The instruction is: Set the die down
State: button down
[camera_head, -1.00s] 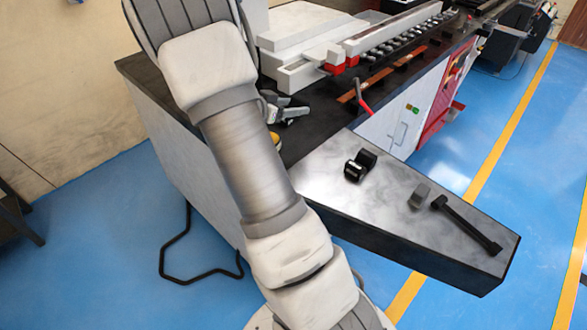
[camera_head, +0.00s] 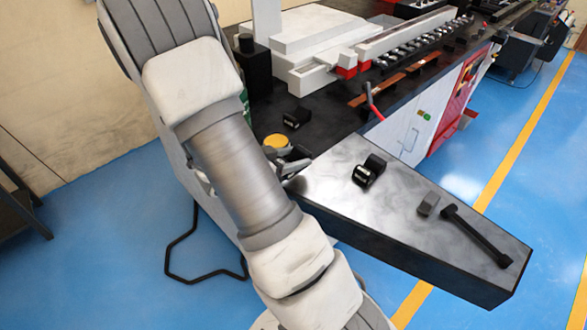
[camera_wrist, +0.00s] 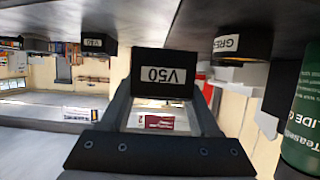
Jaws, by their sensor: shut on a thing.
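In the wrist view, a black die block (camera_wrist: 165,62) with a white label, seemingly V50, sits squarely between the two fingertips of my gripper (camera_wrist: 163,92). My gripper is shut on it. This view is upside down, with the dark bench surface along the top. The die's upper edge in the picture lies close to that surface; I cannot tell whether they touch. In the head view, my gripper (camera_head: 290,165) is low beside the bench corner, partly hidden by my arm. The held die cannot be made out there.
A yellow-topped can (camera_head: 276,142) stands right beside my gripper. A labelled black block (camera_head: 296,117) is on the dark bench. Another black block (camera_head: 369,170), a small grey block (camera_head: 428,204) and a black bar (camera_head: 478,235) lie on the grey table. A green bottle (camera_wrist: 302,110) is close by.

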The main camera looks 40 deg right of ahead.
jog(key=shift+f, duration=1.95)
jog(key=shift+f+b, duration=0.1)
jog(key=shift+b, duration=0.2)
jog(key=shift+c, duration=0.6)
grip_release()
